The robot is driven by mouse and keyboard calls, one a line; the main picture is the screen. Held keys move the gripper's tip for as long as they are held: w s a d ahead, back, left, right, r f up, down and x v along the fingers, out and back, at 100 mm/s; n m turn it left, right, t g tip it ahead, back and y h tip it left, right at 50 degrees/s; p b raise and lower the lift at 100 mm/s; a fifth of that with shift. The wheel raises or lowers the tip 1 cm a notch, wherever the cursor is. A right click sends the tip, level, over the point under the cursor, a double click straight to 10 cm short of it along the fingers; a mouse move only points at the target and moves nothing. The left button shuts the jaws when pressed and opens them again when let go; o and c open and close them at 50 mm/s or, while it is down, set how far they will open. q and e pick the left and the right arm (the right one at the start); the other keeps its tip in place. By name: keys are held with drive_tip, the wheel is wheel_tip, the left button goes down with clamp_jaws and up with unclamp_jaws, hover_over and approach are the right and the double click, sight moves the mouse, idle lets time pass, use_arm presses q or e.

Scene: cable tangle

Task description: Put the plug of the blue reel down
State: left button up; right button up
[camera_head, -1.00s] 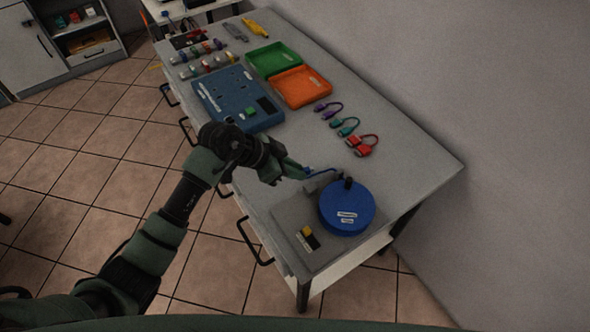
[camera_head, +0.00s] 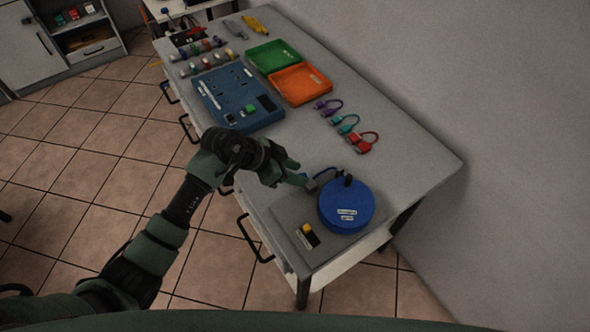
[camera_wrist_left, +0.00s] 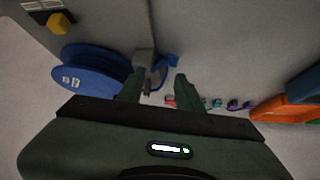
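The blue reel (camera_head: 346,207) sits on a grey base plate (camera_head: 287,212) at the near end of the bench; it also shows in the left wrist view (camera_wrist_left: 88,72). Its blue cable (camera_head: 325,174) leads from the reel toward my left gripper (camera_head: 303,182). In the left wrist view the gripper's fingers (camera_wrist_left: 157,86) stand apart. A blue piece (camera_wrist_left: 168,63), seemingly the plug or its cable, lies just beyond the fingertips beside a grey block (camera_wrist_left: 144,60). The plug's exact outline and contact with the block are unclear. My right gripper is not in view.
A yellow-and-black part (camera_head: 307,232) is on the near plate. Several short coloured cables, including a red one (camera_head: 361,143), lie behind the reel. Orange (camera_head: 326,91) and green (camera_head: 254,67) trays and a blue board (camera_head: 212,103) stand farther back.

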use_arm(q)
drive_tip(key=shift+r, duration=0.25)
drive_tip(key=b+v, duration=0.1)
drive_tip(key=v, duration=1.1)
drive_tip(key=shift+r, duration=0.4)
drive_tip(key=shift+d, duration=0.1)
